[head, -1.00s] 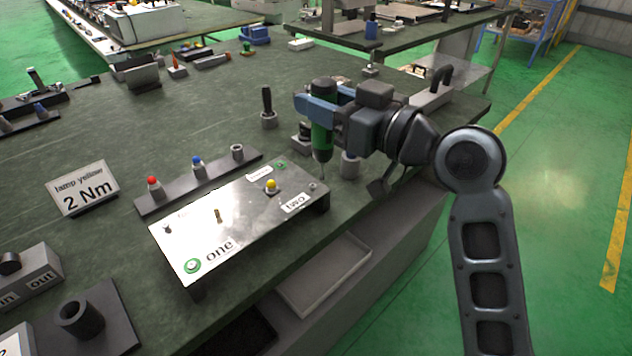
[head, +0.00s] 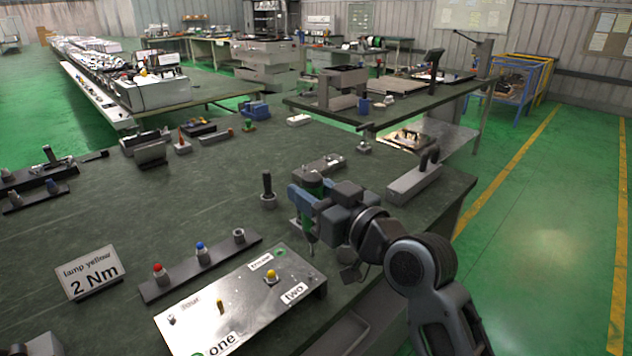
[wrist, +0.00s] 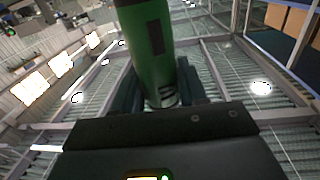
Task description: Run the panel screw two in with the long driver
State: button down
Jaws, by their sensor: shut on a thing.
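The long driver (head: 313,185) has a green body and stands roughly upright in my gripper (head: 306,194), whose blue-grey fingers are shut around it. In the wrist view the green driver body (wrist: 145,45) fills the top middle between dark fingers. In the head view its thin lower end is by the far right edge of the pale panel (head: 235,300), close to the label "two" (head: 293,293). I cannot tell whether the tip touches the panel. Screw two is too small to make out clearly there. A yellow lamp (head: 272,277) stands on the panel near that label.
A dark rail (head: 220,258) with red, blue and grey pieces lies behind the panel. A sign (head: 92,273) reads "lamp yellow 2 Nm". The bench's right edge is close to my arm.

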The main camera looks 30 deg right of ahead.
aim_at(309, 220)
jog(key=shift+w+a+r+h+p, duration=0.1)
jog(key=shift+w+r+h+p, duration=0.2)
jog(key=shift+h+p, duration=0.3)
jog(key=shift+f+b, duration=2.45)
jog(key=shift+f, duration=0.2)
jog(key=shift+f+b, duration=0.8)
jog(key=shift+b, duration=0.15)
dwell(0.5)
jog(key=shift+r, duration=0.1)
jog(key=shift+r+p, duration=2.05)
jog(key=shift+r, duration=0.5)
jog(key=shift+s+f, duration=0.1)
